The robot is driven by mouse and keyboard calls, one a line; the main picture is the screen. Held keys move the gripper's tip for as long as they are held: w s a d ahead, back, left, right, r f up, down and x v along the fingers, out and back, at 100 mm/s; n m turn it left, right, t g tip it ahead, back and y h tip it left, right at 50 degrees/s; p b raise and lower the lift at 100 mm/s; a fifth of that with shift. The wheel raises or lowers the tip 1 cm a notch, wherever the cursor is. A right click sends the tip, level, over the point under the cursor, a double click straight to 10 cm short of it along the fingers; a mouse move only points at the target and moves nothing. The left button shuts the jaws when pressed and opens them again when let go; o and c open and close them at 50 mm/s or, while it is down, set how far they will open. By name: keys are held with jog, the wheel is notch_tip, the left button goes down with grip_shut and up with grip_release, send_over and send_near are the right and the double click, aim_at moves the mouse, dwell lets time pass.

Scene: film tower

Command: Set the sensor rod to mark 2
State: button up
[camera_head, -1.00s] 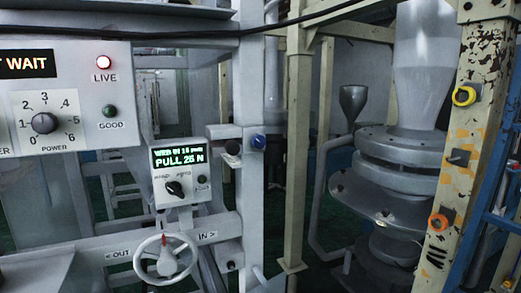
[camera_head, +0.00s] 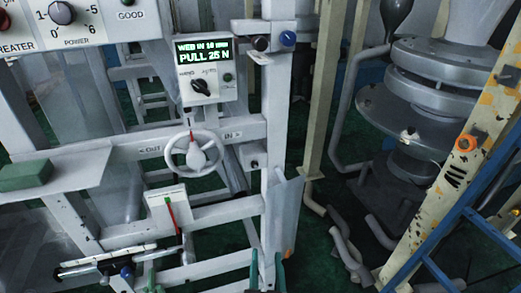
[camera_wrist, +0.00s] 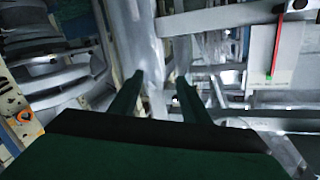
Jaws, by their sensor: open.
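I cannot tell for certain which part is the sensor rod. A dark horizontal rod (camera_head: 100,263) with a blue knob (camera_head: 126,272) lies at the lower left of the frame in the head view; any marks on it are too small to read. A short black-ended piece (camera_head: 260,43) and another blue knob (camera_head: 287,38) sit high on the white post. My gripper (camera_head: 266,268) shows at the bottom edge, right of the dark rod and apart from it. In the wrist view my gripper (camera_wrist: 156,82) is open, with nothing seen between its fingers.
A white handwheel (camera_head: 194,154) stands below a control box (camera_head: 205,75) reading PULL 25 N. A white plate with a red pointer (camera_head: 170,212) is below the wheel. A green block (camera_head: 25,175) lies on the left ledge. Pipes (camera_head: 350,250) and a yellow post (camera_head: 470,150) are at right.

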aim_at(261, 46)
jog(key=w+r+n+y, duration=0.1)
jog(key=w+r, duration=0.3)
jog(key=r, duration=0.4)
jog(key=w+d+r+n+t+y, duration=0.1)
jog(key=w+r, duration=0.4)
jog(key=r, duration=0.2)
jog(key=w+r+y, duration=0.1)
jog(key=w+r, duration=0.3)
jog(key=r, duration=0.4)
jog(key=s+r+n+y, duration=0.1)
jog(key=s+r+n, duration=0.15)
jog(key=r, duration=1.15)
jog(key=s+r+n, duration=0.2)
jog(key=r+n, duration=0.2)
jog(key=r, duration=1.1)
jog(key=shift+m+g, duration=0.25)
jog(key=shift+g, duration=0.15)
jog(key=x, duration=1)
jog(key=shift+w+a+f, duration=0.15)
jog(key=shift+f, duration=0.1)
jog(key=shift+c, duration=0.6)
grip_shut()
